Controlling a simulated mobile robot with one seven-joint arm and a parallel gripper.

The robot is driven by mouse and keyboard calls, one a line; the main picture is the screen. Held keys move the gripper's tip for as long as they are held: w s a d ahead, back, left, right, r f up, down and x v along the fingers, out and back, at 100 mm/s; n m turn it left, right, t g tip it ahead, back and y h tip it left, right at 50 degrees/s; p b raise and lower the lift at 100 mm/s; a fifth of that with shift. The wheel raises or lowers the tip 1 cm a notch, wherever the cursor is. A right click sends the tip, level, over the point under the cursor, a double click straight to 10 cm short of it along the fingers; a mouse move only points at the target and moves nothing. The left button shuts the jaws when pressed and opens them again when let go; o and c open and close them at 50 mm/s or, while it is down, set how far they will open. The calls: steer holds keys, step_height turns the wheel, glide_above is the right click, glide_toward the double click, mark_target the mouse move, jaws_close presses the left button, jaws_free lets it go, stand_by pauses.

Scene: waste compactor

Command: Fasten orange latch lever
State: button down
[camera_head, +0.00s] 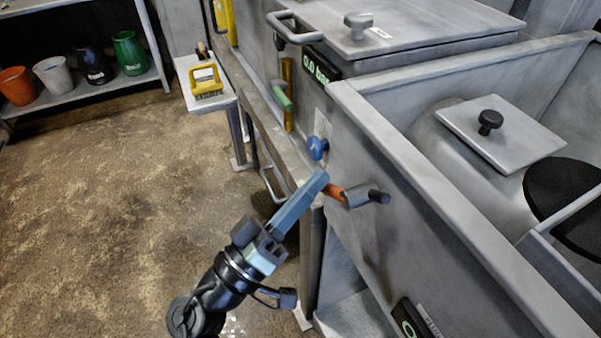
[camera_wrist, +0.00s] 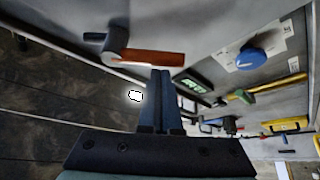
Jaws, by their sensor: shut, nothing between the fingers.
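The orange latch lever (camera_head: 334,191) is on the front of the grey machine, joined to a grey cylindrical pivot (camera_head: 362,195). In the wrist view the lever (camera_wrist: 150,58) lies roughly level, with its pivot (camera_wrist: 115,42) at its left end. My gripper (camera_head: 318,180) is shut and empty, its blue fingers pointing up and right, with the tips beside the free end of the lever. In the wrist view the fingertips (camera_wrist: 160,74) are just below the lever's right part. I cannot tell whether they touch it. The fingers partly hide the lever's end in the head view.
A blue knob (camera_head: 317,148) and a green-handled lever (camera_head: 282,95) are on the machine front beyond. Several cups stand on a rack (camera_head: 90,96) at the back left. The floor at left is clear.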

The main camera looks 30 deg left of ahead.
steer(key=shift+s+d+f+n+y+p, duration=0.2)
steer(key=shift+n+y+p, duration=0.25)
steer(key=shift+n, duration=0.35)
steer(key=shift+d+f+n+y+p, duration=0.1)
steer(key=shift+f+n+y+p, duration=0.25)
steer(key=shift+n, duration=0.45)
steer(key=n+p, duration=0.1)
steer(key=n+y+p, duration=0.1)
steer(key=n+g, duration=0.1)
steer(key=shift+s+d+f+p, duration=0.2)
steer(key=shift+s+d+p, duration=0.05)
steer(key=shift+d+p, duration=0.15)
steer(key=n+g+p, duration=0.1)
steer(key=n+p, duration=0.1)
steer(key=p, duration=0.1)
steer(key=s+d+f+n+g+y+p, duration=0.1)
steer(key=n+p, duration=0.1)
steer(key=d+n+g+y+p, duration=0.1)
steer(key=n+p, duration=0.1)
steer(key=p, duration=0.1)
steer(key=shift+s+d+f+p, duration=0.1)
steer(key=shift+s+f+p, duration=0.2)
steer(key=shift+s, duration=0.05)
